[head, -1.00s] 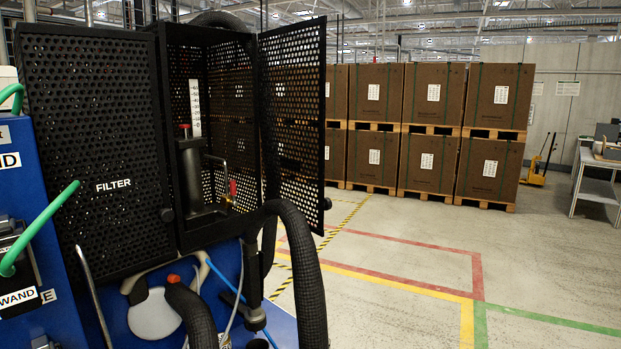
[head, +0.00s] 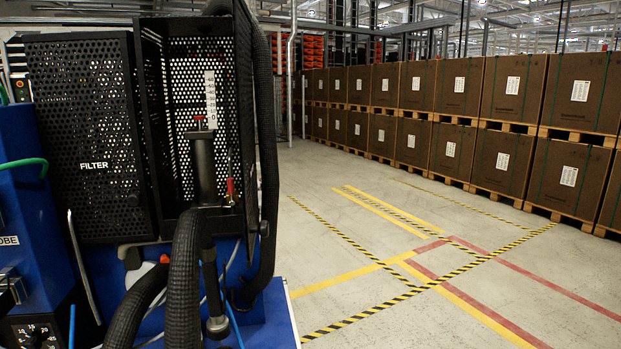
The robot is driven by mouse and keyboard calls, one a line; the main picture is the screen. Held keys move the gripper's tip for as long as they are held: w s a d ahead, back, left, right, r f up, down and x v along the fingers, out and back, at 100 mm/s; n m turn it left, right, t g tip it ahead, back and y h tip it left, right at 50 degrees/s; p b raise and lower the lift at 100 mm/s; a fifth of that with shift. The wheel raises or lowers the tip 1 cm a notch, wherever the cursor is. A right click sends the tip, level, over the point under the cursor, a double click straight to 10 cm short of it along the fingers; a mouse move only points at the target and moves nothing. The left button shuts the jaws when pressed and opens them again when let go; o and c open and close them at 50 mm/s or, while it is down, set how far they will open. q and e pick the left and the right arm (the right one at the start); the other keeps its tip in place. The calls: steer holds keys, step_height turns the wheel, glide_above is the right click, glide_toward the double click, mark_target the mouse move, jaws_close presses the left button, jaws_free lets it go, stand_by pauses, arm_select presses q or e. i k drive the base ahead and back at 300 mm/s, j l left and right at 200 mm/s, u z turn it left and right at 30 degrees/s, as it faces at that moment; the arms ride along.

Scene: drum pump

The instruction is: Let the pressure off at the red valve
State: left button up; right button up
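The red valve (head: 230,187) is a small red handle inside the open black mesh cabinet, to the right of a dark upright cylinder (head: 204,165) with a red top. A white scale strip (head: 210,98) stands upright behind the cylinder. The valve's lower fittings are partly hidden by the cabinet edge and a thick black hose. The perforated door (head: 247,120) stands open and is seen nearly edge-on. Neither of my grippers is in the head view.
Thick black corrugated hoses (head: 184,280) cross the front of the cabinet. Open floor (head: 350,220) with striped markings lies to the right. Stacked brown boxes (head: 451,150) stand beyond.

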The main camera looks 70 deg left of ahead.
mark_target(230, 181)
steer(key=i+u, duration=0.75)
steer(key=i+l+u, duration=0.2)
steer(key=u, duration=0.2)
steer(key=i+u, duration=0.15)
steer(key=u, duration=0.35)
steer(key=i+u, duration=0.15)
steer(key=u, duration=0.3)
steer(key=i+l+u, duration=0.15)
steer(key=u, duration=0.35)
steer(key=i+l+u, duration=0.1)
steer(key=u, duration=0.35)
